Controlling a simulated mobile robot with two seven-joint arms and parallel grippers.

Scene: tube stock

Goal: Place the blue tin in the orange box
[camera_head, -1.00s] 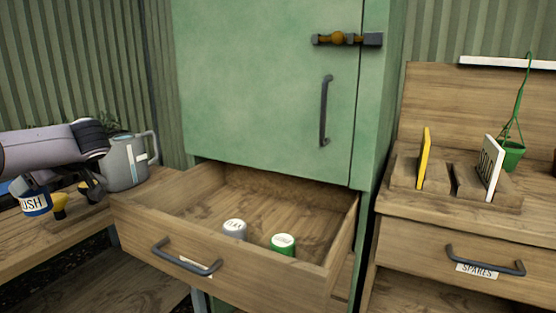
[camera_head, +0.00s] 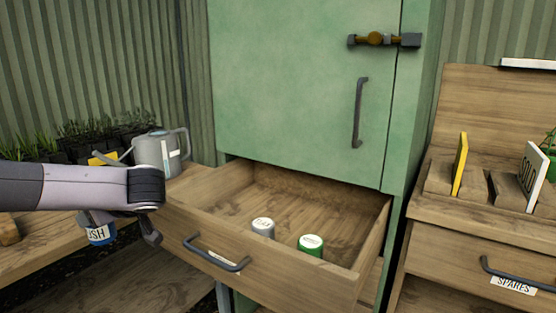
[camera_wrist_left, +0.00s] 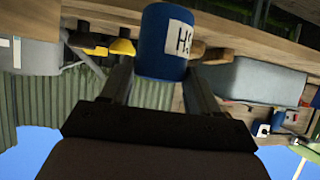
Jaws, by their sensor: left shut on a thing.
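The blue tin (camera_head: 100,233) with a white label is at the left of the head view, partly hidden under my left arm. My left gripper (camera_wrist_left: 161,70) is shut on it, with a finger on each side of the tin, which also shows in the left wrist view (camera_wrist_left: 153,42). The tin is in front of the left bench, left of the open drawer. I do not see the orange box in either view. My right gripper is not in view.
An open wooden drawer (camera_head: 185,262) holds a grey tin (camera_head: 263,228) and a green tin (camera_head: 311,246). A grey watering can (camera_head: 160,153) stands on the left bench (camera_head: 40,250), near potted plants. A green cabinet (camera_head: 290,90) rises behind the drawer.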

